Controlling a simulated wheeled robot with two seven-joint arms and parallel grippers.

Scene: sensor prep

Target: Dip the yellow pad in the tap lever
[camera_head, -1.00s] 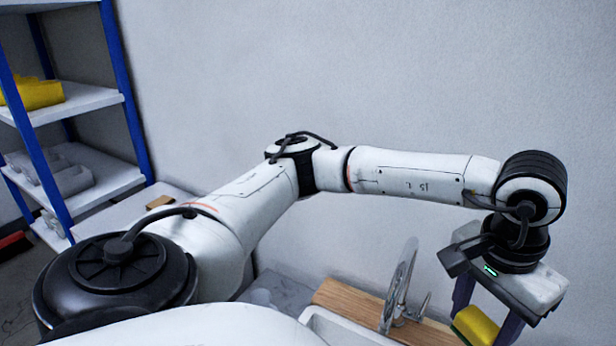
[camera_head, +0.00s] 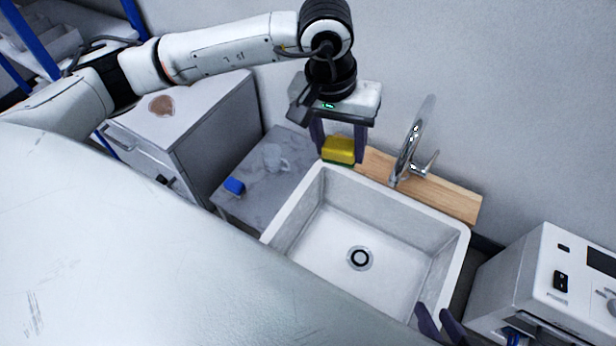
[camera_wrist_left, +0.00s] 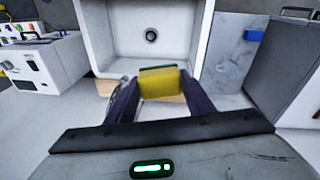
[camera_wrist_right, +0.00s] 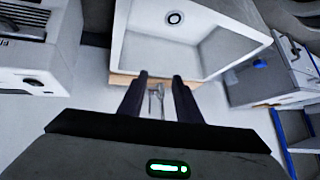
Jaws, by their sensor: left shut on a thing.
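The yellow pad (camera_head: 339,148), with a dark green underside, is held between the fingers of my left gripper (camera_head: 338,140). It hangs above the back left of the sink, left of the chrome tap (camera_head: 408,145) and apart from it. In the left wrist view the pad (camera_wrist_left: 158,83) fills the gap between the fingers. The tap lever (camera_head: 427,164) sticks up at the right of the tap's base. My right gripper (camera_head: 440,322) is low at the sink's front right. In the right wrist view its fingers (camera_wrist_right: 160,78) stand a little apart with nothing between them.
The white sink (camera_head: 285,218) has an empty basin. A wooden board (camera_head: 455,199) lies behind it under the tap. A white machine (camera_head: 560,265) stands at right.

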